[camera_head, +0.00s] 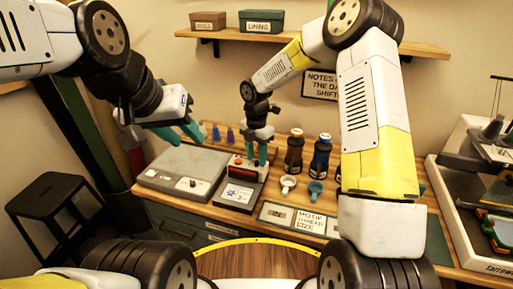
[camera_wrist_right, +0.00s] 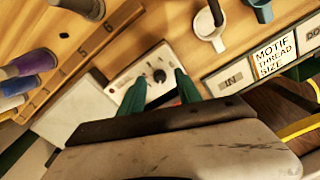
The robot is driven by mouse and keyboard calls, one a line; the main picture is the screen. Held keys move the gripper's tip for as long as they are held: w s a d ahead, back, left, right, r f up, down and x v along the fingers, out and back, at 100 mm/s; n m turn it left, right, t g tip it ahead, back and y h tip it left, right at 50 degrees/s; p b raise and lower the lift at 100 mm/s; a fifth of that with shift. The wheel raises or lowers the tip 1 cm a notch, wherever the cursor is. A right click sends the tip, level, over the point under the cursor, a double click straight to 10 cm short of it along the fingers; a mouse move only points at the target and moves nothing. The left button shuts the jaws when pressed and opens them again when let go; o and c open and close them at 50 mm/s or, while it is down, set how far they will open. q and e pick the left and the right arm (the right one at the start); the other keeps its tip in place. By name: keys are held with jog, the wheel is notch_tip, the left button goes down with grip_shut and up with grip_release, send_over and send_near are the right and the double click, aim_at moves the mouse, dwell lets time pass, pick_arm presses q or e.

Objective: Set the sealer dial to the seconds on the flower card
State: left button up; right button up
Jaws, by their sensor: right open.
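In the head view my right gripper (camera_head: 262,158) is above a small red-topped device (camera_head: 247,169). A flat grey box (camera_head: 180,168) with a white panel and knob sits to the left. My left gripper (camera_head: 190,141) hangs above it, open and empty.
Spools (camera_head: 216,132) stand on a numbered rack behind the device. A white mug (camera_head: 288,184), a blue mug (camera_head: 315,190) and dark bottles (camera_head: 294,155) are to the right. A "motif thread size" sign (camera_head: 312,224) is near the front edge. A black stool (camera_head: 50,205) stands left.

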jog(key=shift+f, duration=0.4)
grip_shut()
